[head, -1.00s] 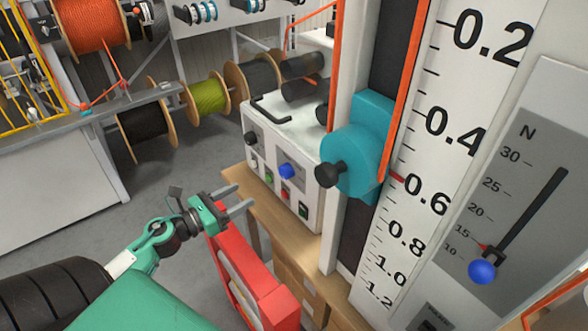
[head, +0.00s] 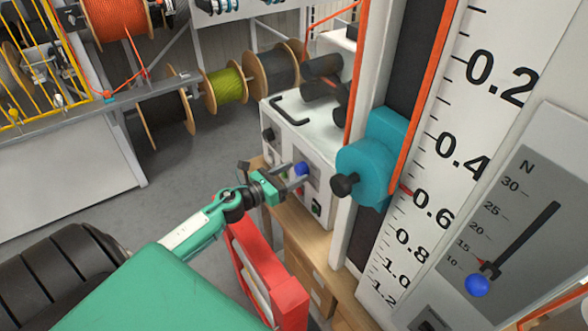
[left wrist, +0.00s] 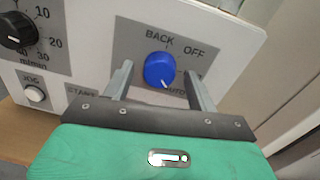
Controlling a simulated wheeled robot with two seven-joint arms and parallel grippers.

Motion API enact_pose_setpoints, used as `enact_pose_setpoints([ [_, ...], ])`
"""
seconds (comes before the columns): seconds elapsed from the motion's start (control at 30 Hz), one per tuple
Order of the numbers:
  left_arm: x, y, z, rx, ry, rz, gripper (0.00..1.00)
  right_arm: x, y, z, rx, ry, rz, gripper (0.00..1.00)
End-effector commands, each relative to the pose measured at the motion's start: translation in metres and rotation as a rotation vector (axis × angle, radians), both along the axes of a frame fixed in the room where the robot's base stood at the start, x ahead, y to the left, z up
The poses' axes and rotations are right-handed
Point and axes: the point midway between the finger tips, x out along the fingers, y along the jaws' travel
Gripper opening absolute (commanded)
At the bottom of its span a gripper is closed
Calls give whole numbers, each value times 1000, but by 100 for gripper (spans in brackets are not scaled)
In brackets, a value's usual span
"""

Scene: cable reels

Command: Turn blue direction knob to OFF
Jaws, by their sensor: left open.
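The blue direction knob (left wrist: 160,70) sits on a grey plate marked BACK, OFF and AUTO on the white control box (head: 290,125). In the left wrist view its white pointer mark is at the lower right, toward AUTO. The knob also shows in the head view (head: 302,168). My left gripper (left wrist: 161,82) is open, with one finger on each side of the knob in the left wrist view. I cannot tell whether the fingers touch it. In the head view the left gripper (head: 290,178) is at the box front. My right gripper is not in view.
A black speed knob (left wrist: 16,32) and a white JOG button (left wrist: 34,93) are left of the blue knob. A teal housing with a black knob (head: 345,185) stands to the right. A red frame (head: 262,275) is below my left arm.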

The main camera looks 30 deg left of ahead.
Motion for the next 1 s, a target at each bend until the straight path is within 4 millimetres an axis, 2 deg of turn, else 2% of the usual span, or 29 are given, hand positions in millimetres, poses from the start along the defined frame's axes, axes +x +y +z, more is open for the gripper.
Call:
enact_pose_setpoints([
  [0.17,9,-3,1,0,0,-1,58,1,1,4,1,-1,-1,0],
  [0.47,9,-4,0,0,1,-1,58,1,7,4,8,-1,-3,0],
  [0.7,9,-4,0,0,1,-1,14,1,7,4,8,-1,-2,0],
  [1.0,9,-4,0,-30,13,-1,14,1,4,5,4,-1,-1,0],
])
